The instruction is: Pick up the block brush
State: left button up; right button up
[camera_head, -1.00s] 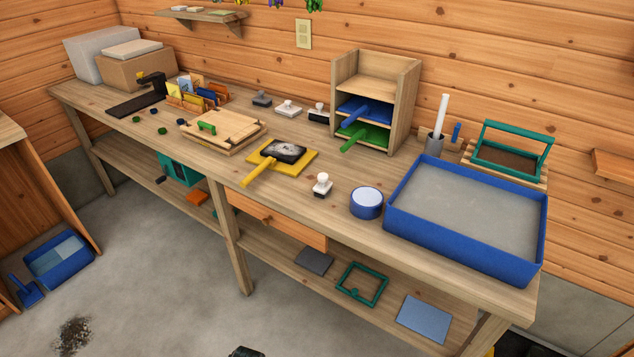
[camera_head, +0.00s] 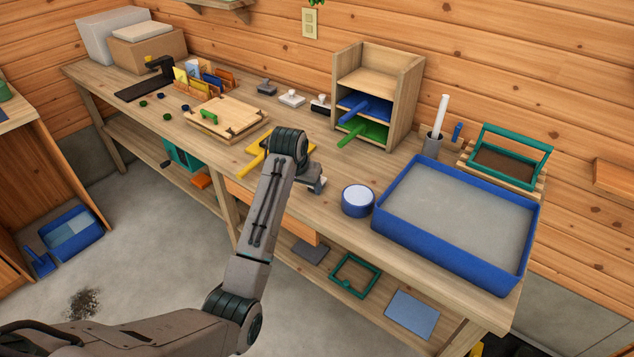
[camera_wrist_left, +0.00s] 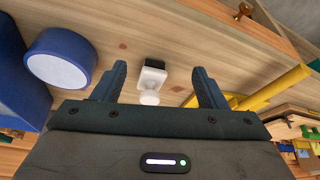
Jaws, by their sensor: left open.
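The block brush (camera_wrist_left: 152,76), a small white block with a round white knob and a dark face, stands on the workbench near its front edge. In the left wrist view it lies between the two fingers of my left gripper (camera_wrist_left: 159,72), at about fingertip height in the picture, with clear space on both sides. In the head view my left gripper (camera_head: 312,180) is over the brush's spot and hides most of it. The gripper is open and empty. I cannot tell the exact height of the fingers above the bench. My right gripper is not in view.
A blue round tub (camera_head: 357,202) stands close to the right of the gripper, then a large blue tray (camera_head: 455,262). A yellow-handled board (camera_head: 252,163) lies on the left. A wooden shelf unit (camera_head: 408,100) stands behind. Similar small blocks (camera_head: 291,98) sit at the back.

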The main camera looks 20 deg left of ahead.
pick_arm(q)
jog(key=w+d+r, duration=0.1)
jog(key=w+r, duration=0.4)
jog(key=r, duration=0.1)
jog(key=x, duration=0.2)
jog(key=p+x, duration=0.1)
jog(key=x, duration=0.2)
jog(key=shift+w+d+f, duration=0.2)
jog(key=shift+f, duration=0.1)
jog(key=p+x, duration=0.1)
jog(key=x, duration=0.1)
jog(key=p+x, duration=0.1)
jog(key=x, duration=0.1)
jog(key=shift+s+d+f, duration=0.1)
jog(key=shift+s+d, duration=0.05)
jog(key=shift+s, duration=0.1)
jog(key=shift+w+f, duration=0.3)
jog(key=shift+f, duration=0.3)
jog(key=shift+c, duration=0.7)
jog(key=c, duration=1)
